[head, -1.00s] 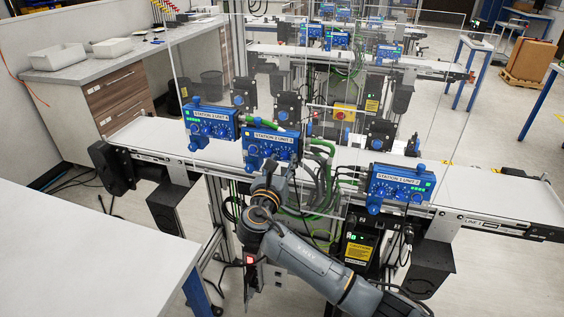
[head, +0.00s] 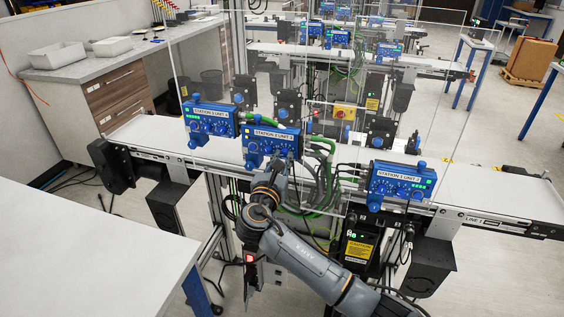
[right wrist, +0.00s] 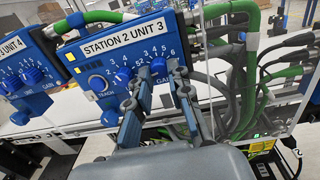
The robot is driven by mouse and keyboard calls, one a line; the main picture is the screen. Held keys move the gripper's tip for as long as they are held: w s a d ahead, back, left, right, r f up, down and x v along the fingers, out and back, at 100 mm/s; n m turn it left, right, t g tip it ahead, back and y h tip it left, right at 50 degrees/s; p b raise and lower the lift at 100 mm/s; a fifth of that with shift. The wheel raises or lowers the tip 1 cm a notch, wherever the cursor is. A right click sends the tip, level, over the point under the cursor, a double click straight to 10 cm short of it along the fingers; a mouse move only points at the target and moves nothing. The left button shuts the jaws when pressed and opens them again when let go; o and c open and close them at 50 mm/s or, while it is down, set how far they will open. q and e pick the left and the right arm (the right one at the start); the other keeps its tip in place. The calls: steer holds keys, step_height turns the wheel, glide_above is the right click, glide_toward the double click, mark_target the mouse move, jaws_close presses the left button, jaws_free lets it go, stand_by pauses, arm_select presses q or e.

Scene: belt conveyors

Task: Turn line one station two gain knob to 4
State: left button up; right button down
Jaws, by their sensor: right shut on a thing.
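A blue control box labelled "STATION 2 UNIT 3" (head: 262,140) is mounted at the near edge of the conveyor. In the right wrist view its face (right wrist: 97,62) carries a round button on the left and two blue knobs with number scales. The right-hand one, the gain knob (right wrist: 159,66), lies between my right fingertips. My right gripper (head: 279,164) is shut on this knob; it also shows in the right wrist view (right wrist: 161,82). The fingers partly cover the knob and its label, so its exact setting cannot be read. My left gripper is not in view.
A similar blue box, "UNIT 4" (right wrist: 22,68), stands close on the left. Another blue box (head: 402,182) is at the right. Green and grey cables (right wrist: 250,75) hang just right of the gripper. A white table (head: 90,240) is at the near left.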

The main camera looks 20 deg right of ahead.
steer(key=m+b, duration=0.2)
steer(key=m, duration=0.2)
steer(key=shift+f+m, duration=0.15)
steer(key=shift+m, duration=0.15)
steer(key=m+b, duration=0.4)
steer(key=m, duration=0.1)
steer(key=shift+a+m, duration=0.1)
steer(key=shift+m, duration=0.2)
steer(key=m+b, duration=0.5)
steer(key=m, duration=0.1)
steer(key=shift+w+m+h, duration=0.1)
steer(key=shift+m+h, duration=0.2)
steer(key=shift+r+m+b, duration=0.15)
steer(key=shift+m+b, duration=0.7)
steer(key=shift+m, duration=0.15)
steer(key=shift+r+m+b, duration=0.1)
steer(key=shift+m+b, duration=0.75)
steer(key=shift+m, duration=0.15)
steer(key=c, duration=1.2)
jaws_free()
steer(key=shift+r, duration=0.1)
